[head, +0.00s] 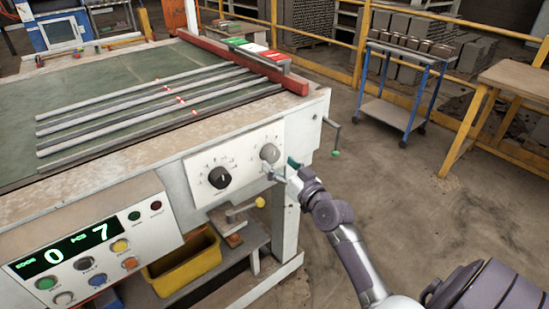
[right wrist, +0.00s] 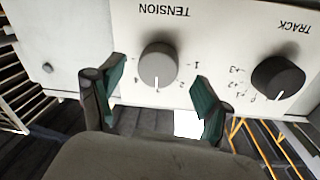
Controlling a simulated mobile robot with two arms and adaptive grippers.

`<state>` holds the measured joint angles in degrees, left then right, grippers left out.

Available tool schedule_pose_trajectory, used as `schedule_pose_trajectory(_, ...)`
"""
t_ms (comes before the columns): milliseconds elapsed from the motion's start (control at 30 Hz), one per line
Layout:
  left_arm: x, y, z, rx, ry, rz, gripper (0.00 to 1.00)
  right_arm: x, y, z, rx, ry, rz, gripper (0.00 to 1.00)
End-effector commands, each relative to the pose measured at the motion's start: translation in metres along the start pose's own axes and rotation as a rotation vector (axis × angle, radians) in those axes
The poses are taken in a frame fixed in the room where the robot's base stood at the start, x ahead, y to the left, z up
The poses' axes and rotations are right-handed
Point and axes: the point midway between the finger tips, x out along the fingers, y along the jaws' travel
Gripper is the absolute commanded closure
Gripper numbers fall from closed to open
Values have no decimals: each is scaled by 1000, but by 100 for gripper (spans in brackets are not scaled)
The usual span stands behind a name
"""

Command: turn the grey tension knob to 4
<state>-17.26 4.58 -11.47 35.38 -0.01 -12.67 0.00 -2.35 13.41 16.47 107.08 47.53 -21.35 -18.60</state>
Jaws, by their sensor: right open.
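The grey tension knob (head: 269,153) is on the white panel at the machine's front corner. In the right wrist view the knob (right wrist: 158,64) sits under the upside-down word TENSION. Its white line points down in the picture, towards a small mark that looks like 3; the 4 is to the left of it. My right gripper (head: 282,170) is just in front of the knob. In the right wrist view my open gripper (right wrist: 158,88) has its green-padded fingers on either side of the knob, apart from it. My left gripper is not in view.
A black track knob (head: 219,177) is beside the grey one. A crank handle (head: 333,138) sticks out at the machine's right corner. A control box with a green display (head: 70,245) and several buttons is at lower left. A yellow bin (head: 185,270) is below.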

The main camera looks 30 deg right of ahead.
Motion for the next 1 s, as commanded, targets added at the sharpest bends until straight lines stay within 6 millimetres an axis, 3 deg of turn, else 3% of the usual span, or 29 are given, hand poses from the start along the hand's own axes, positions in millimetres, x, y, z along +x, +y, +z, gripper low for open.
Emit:
schedule_pose_trajectory(200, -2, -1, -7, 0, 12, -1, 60, 24, 0, 0, 0, 0, 1, 22)
schedule_pose_trajectory(567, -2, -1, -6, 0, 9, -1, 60, 28, 0, 0, 0, 0, 0, 24)
schedule_pose_trajectory(900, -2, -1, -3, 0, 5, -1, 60, 27, 0, 0, 0, 0, 1, 81)
schedule_pose_trajectory(1000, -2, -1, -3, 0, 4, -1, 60, 27, 0, 0, 1, -1, 1, 83)
